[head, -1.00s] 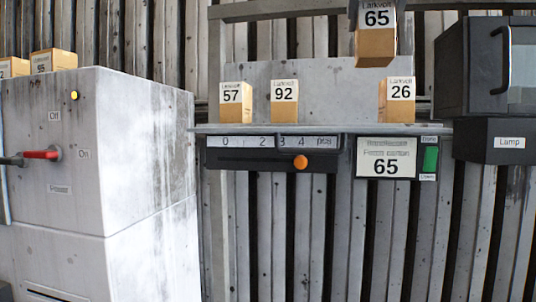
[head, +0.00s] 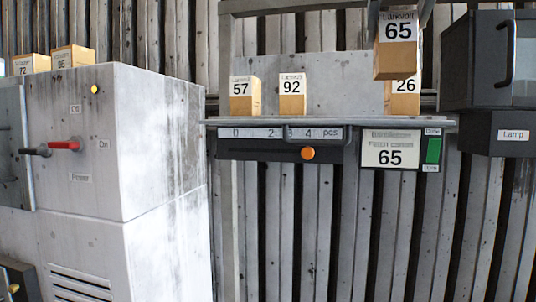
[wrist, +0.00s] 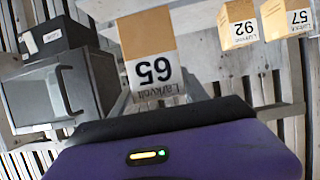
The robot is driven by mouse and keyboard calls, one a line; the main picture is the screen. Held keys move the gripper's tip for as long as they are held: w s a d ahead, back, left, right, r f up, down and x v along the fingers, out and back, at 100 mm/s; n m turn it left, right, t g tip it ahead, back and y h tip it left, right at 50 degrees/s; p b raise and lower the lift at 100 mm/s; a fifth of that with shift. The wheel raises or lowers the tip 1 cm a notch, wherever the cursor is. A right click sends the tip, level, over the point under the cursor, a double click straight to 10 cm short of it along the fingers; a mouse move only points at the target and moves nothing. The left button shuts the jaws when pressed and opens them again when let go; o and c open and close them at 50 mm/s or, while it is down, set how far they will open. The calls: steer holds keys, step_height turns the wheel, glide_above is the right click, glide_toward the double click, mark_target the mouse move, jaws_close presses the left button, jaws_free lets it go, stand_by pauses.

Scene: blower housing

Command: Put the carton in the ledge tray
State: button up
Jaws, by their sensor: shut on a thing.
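The carton (head: 399,58), a tan box with a white label reading 65, hangs upright at the top right of the head view. My gripper (head: 402,10) is shut on it, with dark fingers at the picture's top edge. The carton appears in front of and above the shelf and partly covers the carton marked 26. I cannot make out a ledge tray in either view.
A grey shelf (head: 340,122) carries cartons marked 57 (head: 243,97), 92 (head: 292,97) and 26 (head: 402,103). A display (head: 390,150) below reads 65. A dark cabinet (head: 490,65) stands right. A grey machine (head: 150,150) with a red lever (head: 65,146) stands left, two cartons on top.

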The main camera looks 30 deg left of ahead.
steer(key=s+d+f+m+h, duration=0.1)
steer(key=s+d+f, duration=0.6)
steer(key=f, duration=2.2)
steer(key=s+d+f+h, duration=0.1)
steer(key=s+d+f, duration=0.6)
steer(key=f, duration=2.2)
steer(key=s+d+f+m+h, duration=0.1)
steer(key=s+d+f, duration=0.6)
steer(key=f, duration=2.2)
steer(key=d, duration=0.5)
steer(key=shift+s+d+f+m, duration=0.2)
steer(key=shift+s+f+m, duration=0.1)
steer(key=shift+s+f, duration=0.1)
steer(key=shift+w+r+t, duration=0.1)
steer(key=shift+r+t, duration=0.05)
steer(key=shift+t, duration=0.15)
